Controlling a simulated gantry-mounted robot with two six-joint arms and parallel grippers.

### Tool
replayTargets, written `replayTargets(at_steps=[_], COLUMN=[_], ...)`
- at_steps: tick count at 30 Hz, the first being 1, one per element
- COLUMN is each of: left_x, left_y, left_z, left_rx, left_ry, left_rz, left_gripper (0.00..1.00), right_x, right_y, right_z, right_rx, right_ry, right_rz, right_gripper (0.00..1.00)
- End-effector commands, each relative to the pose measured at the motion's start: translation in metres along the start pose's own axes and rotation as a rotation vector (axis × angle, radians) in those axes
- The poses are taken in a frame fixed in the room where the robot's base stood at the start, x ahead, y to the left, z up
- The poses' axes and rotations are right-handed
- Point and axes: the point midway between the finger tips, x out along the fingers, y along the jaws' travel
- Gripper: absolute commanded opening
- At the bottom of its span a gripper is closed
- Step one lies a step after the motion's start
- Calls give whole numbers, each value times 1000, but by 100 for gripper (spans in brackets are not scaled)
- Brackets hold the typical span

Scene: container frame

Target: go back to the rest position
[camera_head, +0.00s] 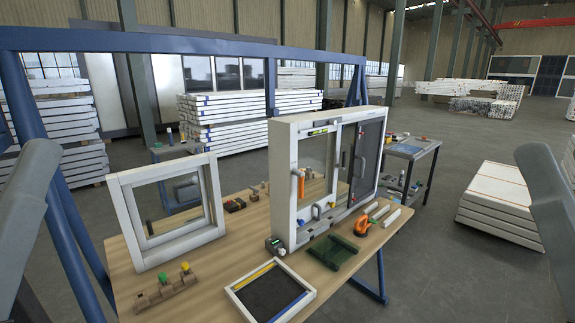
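My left arm shows as a grey link at the left edge, and my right arm as a grey link at the right edge. Neither gripper is in the picture, so their fingers cannot be seen. Both arm links are apart from the wooden table (205,281). On the table stands a large white container frame (283,190) with a glass pane and a dark panel. A smaller white window frame (128,222) stands upright to its left.
A dark tray (303,306) with a yellow-edged side lies at the table's front. A blue gantry beam (150,41) crosses behind.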

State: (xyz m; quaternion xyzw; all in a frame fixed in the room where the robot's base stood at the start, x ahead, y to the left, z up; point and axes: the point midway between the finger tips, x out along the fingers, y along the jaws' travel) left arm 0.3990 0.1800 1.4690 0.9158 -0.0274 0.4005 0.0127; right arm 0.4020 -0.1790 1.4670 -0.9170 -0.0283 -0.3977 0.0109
Motion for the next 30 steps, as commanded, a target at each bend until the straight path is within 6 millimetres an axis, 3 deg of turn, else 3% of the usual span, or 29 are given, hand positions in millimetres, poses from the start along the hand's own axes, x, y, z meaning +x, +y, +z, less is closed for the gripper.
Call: replayTargets(at_steps=[1,5,18,24,30], left_x=[33,70,225,263,265], left_y=[0,0,1,1,1], left_z=[-30,-65,-206,-241,-243], left_rx=[1,1,2,2,2], left_ry=[2,1,0,-1,-1], left_rz=[1,1,3,3,3], left_gripper=[59,59,59,59,59], right_x=[33,70,224,262,264], right_y=[0,0,1,1,1], right_z=[-33,-68,-211,-246,-248], right_rx=[0,0,0,0,0], right_ry=[7,7,6,6,5], right_rz=[0,0,0,0,0], right_gripper=[50,50,50,50,50])
